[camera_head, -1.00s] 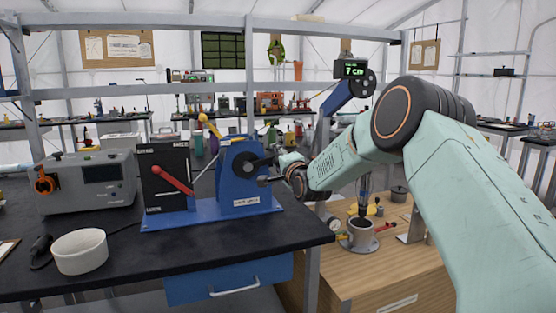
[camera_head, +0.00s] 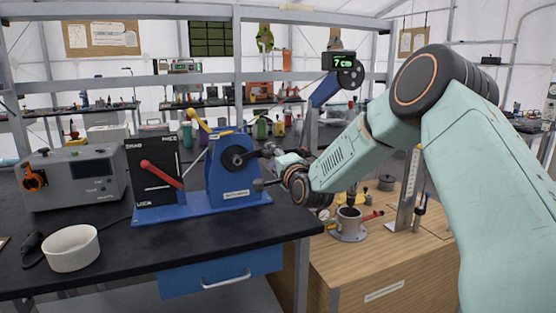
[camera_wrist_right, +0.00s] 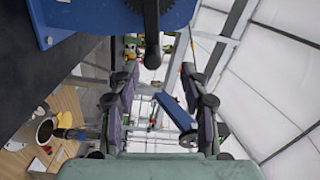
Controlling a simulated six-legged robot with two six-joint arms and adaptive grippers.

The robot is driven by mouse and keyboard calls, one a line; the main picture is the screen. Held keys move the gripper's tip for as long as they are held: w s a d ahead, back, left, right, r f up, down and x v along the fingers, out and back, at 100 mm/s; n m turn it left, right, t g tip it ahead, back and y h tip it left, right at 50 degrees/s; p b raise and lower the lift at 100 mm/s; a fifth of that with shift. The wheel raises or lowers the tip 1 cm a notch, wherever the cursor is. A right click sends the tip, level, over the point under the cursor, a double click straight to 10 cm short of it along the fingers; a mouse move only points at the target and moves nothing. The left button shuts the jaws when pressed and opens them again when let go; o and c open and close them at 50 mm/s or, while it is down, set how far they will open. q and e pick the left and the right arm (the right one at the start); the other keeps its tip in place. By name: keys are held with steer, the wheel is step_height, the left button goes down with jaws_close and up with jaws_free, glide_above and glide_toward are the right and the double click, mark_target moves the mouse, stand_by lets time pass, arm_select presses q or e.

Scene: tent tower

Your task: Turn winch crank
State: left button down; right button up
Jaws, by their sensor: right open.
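The blue winch (camera_head: 229,178) stands on a blue base plate on the black bench, left of centre in the head view. Its dark round hub (camera_head: 237,158) faces right. In the wrist view the dark crank (camera_wrist_right: 152,32) reaches down from the winch's blue body (camera_wrist_right: 90,12), its rounded end at the mouth of the fingers. My right gripper (camera_head: 266,168) is beside the hub; in the wrist view its two fingers (camera_wrist_right: 159,92) are spread either side of the crank's line, with no visible contact. My left gripper is not in view.
A black panel (camera_head: 148,192) with a red lever shares the base. A yellow lever (camera_head: 198,121) rises behind the winch. A grey box (camera_head: 75,178) and white bowl (camera_head: 70,248) stand left. A wooden cabinet (camera_head: 385,262) with a metal cup (camera_head: 349,222) is below my right arm.

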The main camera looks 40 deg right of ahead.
steer(key=shift+p+v, duration=0.65)
steer(key=shift+v, duration=0.9)
steer(key=shift+c, duration=0.2)
